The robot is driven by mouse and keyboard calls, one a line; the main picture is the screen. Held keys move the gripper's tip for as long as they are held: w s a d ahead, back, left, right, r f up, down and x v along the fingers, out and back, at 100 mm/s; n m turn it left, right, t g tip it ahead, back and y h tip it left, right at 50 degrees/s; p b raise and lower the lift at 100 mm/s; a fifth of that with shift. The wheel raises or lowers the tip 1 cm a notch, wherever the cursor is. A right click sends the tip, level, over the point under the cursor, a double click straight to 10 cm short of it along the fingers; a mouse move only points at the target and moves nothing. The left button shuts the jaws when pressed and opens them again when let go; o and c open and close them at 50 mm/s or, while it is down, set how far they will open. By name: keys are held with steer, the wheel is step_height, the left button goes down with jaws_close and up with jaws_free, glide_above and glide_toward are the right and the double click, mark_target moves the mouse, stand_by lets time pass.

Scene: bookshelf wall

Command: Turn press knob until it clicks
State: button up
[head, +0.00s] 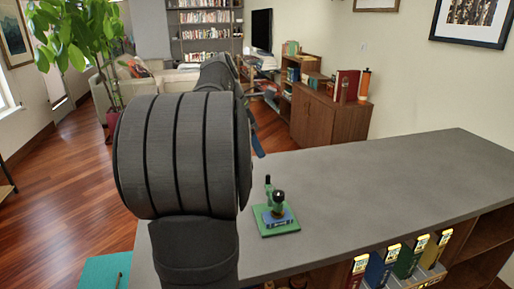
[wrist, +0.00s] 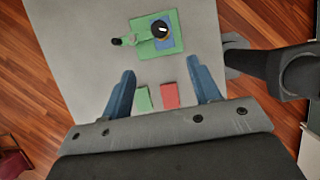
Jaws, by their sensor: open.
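A small green press (head: 277,228) stands on the grey counter, with a blue block on its square green base. A dark round knob (head: 279,196) tops it, and a thin dark-tipped handle rises beside it. In the wrist view the press (wrist: 170,20) is near the top, with the dark knob (wrist: 160,30) over the base and the handle tip (wrist: 117,41) pointing left. My gripper (wrist: 161,68) is open, its two blue fingers apart and pointing toward the press without touching it. In the head view my arm hides most of the gripper.
The grey counter (head: 390,185) is clear right of the press. Several coloured books (head: 410,258) stand on the shelf below its front edge. In the wrist view a green piece (wrist: 143,98) and a red piece (wrist: 170,95) show between the fingers; I cannot tell what they rest on.

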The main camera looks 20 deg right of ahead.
step_height(320, 180, down, 11)
steer(key=w+a+m+g+h, duration=0.1)
steer(key=a+m+g+h, duration=0.15)
steer(key=g+h, duration=0.2)
steer(key=t+h, duration=0.1)
steer(key=h, duration=0.8)
glide_toward(279, 193)
steer(key=shift+n, duration=0.25)
steer(key=d, duration=0.3)
steer(key=s+d, duration=0.1)
steer(key=d, duration=0.5)
steer(key=shift+s+d+r, duration=0.15)
steer(key=shift+s+d, duration=0.2)
steer(key=shift+s, duration=0.05)
steer(key=c, duration=1)
steer(key=m+g+y, duration=0.1)
steer(key=m+g, duration=0.1)
steer(key=m+g+y, duration=0.1)
steer(key=m+g, duration=0.1)
steer(key=g, duration=0.1)
steer(key=shift+g+y, duration=0.35)
steer(key=shift+m+g, duration=0.4)
steer(key=o, duration=1)
